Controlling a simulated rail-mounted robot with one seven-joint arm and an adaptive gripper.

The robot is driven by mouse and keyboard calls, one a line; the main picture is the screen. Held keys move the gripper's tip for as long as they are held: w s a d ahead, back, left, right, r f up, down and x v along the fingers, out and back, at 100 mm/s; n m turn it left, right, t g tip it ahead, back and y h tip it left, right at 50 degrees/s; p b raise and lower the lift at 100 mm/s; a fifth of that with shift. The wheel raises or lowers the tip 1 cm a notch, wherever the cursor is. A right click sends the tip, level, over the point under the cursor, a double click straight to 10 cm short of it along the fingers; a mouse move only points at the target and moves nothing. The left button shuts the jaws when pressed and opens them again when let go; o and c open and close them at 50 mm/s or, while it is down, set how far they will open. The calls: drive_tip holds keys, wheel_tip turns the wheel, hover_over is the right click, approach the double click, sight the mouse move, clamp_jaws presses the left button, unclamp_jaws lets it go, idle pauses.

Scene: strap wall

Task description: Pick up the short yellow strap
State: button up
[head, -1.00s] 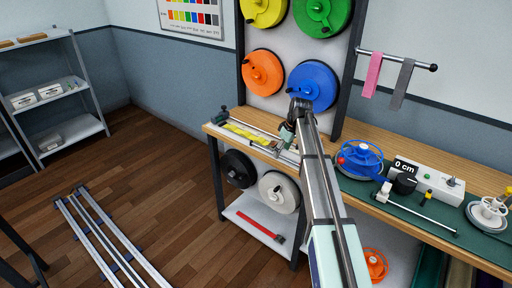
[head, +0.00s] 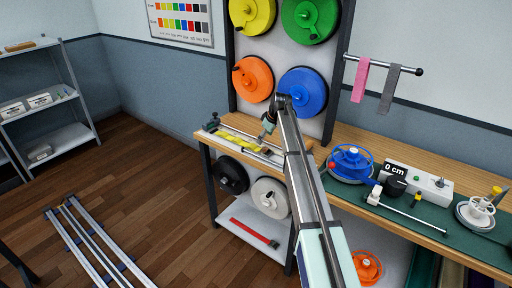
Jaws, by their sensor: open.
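A yellow strap (head: 238,139) lies flat along a metal rail fixture at the left end of the wooden bench, under the spools. I cannot tell its full length, since my arm and gripper are close to its right end. My gripper (head: 264,143) is at the end of my arm, just above the right part of the fixture, and is open. It is small and partly merged with the fixture in this view, so I cannot tell whether it touches the strap.
Yellow, green, orange and blue (head: 304,92) spools hang above the bench. Pink (head: 360,80) and grey (head: 388,90) straps hang from a rail at right. A blue reel (head: 351,163) and a "0 cm" device (head: 420,180) stand on the green mat. A red strap (head: 254,233) lies on the lower shelf.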

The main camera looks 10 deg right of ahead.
sight(261, 147)
drive_tip(key=shift+p+x, duration=1.4)
drive_tip(key=shift+x, duration=2.25)
drive_tip(key=shift+s, duration=0.15)
clamp_jaws()
drive_tip(key=shift+r, duration=0.1)
drive_tip(key=shift+r, duration=0.1)
